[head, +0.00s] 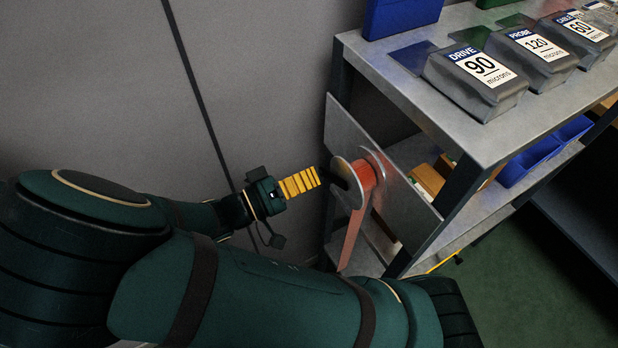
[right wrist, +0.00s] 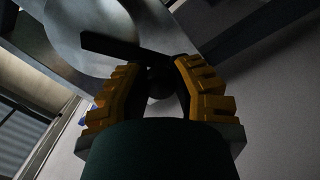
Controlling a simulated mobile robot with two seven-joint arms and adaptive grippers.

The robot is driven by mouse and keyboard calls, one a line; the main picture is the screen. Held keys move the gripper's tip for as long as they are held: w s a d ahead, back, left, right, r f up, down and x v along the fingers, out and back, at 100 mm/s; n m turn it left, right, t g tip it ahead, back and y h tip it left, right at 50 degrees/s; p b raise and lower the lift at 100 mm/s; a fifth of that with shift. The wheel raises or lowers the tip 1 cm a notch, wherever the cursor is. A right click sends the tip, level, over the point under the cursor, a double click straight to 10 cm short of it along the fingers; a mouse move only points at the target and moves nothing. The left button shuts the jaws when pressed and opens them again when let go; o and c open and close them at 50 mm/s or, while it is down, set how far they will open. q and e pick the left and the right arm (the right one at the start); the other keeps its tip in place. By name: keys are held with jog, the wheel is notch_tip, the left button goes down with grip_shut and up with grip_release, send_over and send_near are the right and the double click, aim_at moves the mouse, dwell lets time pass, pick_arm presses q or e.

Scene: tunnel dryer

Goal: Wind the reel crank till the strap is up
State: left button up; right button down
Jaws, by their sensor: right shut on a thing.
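The reel (head: 366,179) is mounted on a grey plate at the left end of the shelf unit, with the orange-red strap (head: 351,238) wound on it and its tail hanging down below. The dark crank (head: 338,177) sits on the reel's near face. My right gripper (head: 316,177), with yellow fingers, is shut on the crank's handle. In the right wrist view the fingers (right wrist: 158,85) stand either side of the dark round handle, with the crank arm (right wrist: 112,47) running up left across the pale reel disc (right wrist: 85,25). The strap's lower end is hidden behind my arm. My left gripper is not in view.
Blue bins (head: 530,160) and brown blocks (head: 428,179) sit on the shelf below. A grey wall (head: 100,90) stands behind my arm.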

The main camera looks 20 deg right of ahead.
jog(key=shift+r, duration=0.1)
dwell(0.3)
jog(key=c, duration=0.7)
grip_release()
jog(key=shift+a, duration=0.1)
jog(key=shift+s+a+f, duration=0.1)
jog(key=shift+a, duration=1.75)
jog(key=shift+s+a+f, duration=0.1)
jog(key=shift+a, duration=1.75)
